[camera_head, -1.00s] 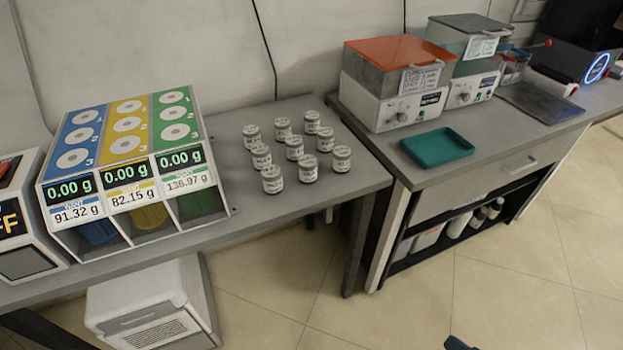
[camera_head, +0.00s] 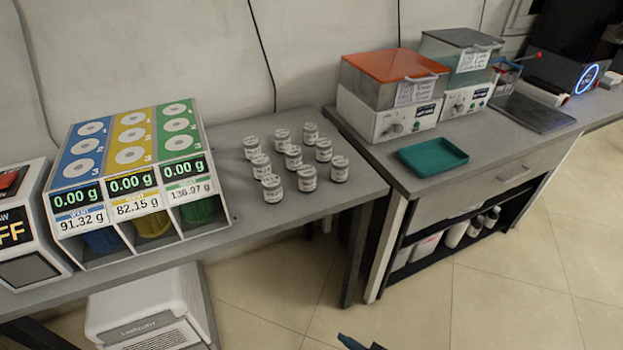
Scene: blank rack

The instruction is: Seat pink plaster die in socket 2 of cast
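I cannot make out a pink plaster die or a cast with numbered sockets in this view. A dispenser-like unit (camera_head: 130,180) at the left has blue, yellow and green columns with round white ports, and displays reading 0.00 g over labels 91.32 g, 82.15 g and 136.97 g. Several small labelled jars (camera_head: 293,157) stand in a grid on the grey bench to its right. A small dark teal part shows at the bottom edge; I cannot tell whether it belongs to my arm. My gripper's fingers are not visible.
A teal tray (camera_head: 432,158) lies on the right bench (camera_head: 393,177). Behind it stand an orange-lidded box unit (camera_head: 392,95) and a grey-lidded one (camera_head: 458,71). A dark flat plate (camera_head: 532,112) lies further right. A white machine (camera_head: 150,310) sits below the left bench. The tiled floor in front is clear.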

